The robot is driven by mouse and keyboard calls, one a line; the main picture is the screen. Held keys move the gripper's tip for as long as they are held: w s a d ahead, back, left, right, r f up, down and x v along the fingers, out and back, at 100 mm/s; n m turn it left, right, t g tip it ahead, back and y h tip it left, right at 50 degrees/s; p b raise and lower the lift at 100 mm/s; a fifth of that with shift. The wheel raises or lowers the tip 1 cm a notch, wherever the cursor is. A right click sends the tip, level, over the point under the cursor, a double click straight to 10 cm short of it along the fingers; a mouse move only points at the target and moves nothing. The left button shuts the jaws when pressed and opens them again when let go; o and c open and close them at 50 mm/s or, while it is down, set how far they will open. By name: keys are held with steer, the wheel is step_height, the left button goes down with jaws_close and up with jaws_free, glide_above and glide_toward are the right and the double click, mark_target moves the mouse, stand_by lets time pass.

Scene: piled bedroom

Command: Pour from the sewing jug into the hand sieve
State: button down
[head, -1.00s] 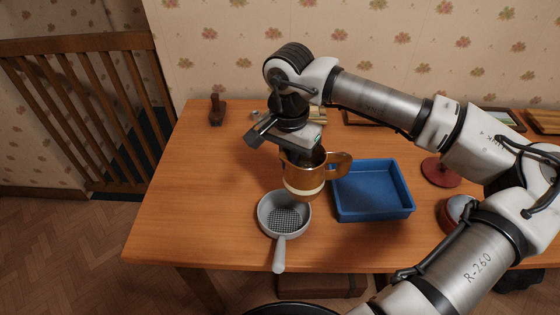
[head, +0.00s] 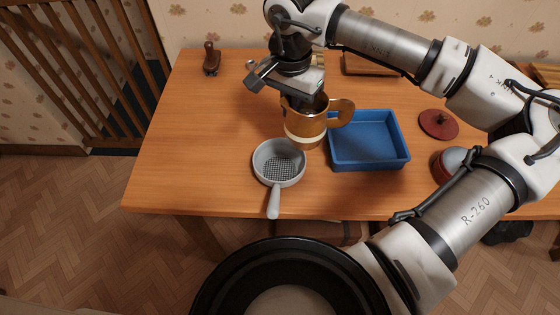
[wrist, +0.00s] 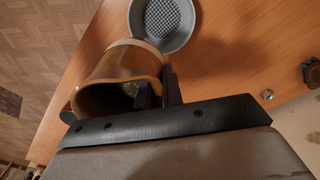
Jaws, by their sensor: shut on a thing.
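The sewing jug (head: 304,128) is brown-orange with a pale band and a handle on its right. My gripper (head: 304,100) is shut on it at the rim, and the jug looks close to upright. In the wrist view the jug (wrist: 118,75) shows its open mouth, with something small and shiny inside; my gripper (wrist: 158,92) has its dark fingers at the jug's wall. The grey hand sieve (head: 294,179) lies on the table just in front and left of the jug, its handle toward the front edge. The sieve's mesh (wrist: 163,18) looks empty.
A blue tray (head: 368,164) stands right of the jug. A dark red disc-shaped thing (head: 438,124) and a red and grey rounded thing (head: 452,162) are farther right. A brown wooden tool (head: 211,60) stands at the back left. The table's left part (head: 190,140) is clear.

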steer(key=shift+f, duration=0.1)
stand_by(0.6)
steer(key=shift+f+b, duration=2.45)
steer(key=shift+b, duration=0.1)
steer(key=shift+w+d+r+h+b, duration=0.1)
steer(key=shift+d+r+h+b, duration=0.15)
steer(key=shift+h, duration=0.35)
steer(key=shift+d+h+b, duration=0.1)
steer(key=shift+h+b, duration=0.25)
steer(key=shift+h, duration=0.25)
steer(key=shift+d+f+t+h+b, duration=0.1)
steer(key=shift+d+t+h+b, duration=0.15)
steer(key=shift+h+b, duration=0.4)
steer(key=shift+h, duration=0.45)
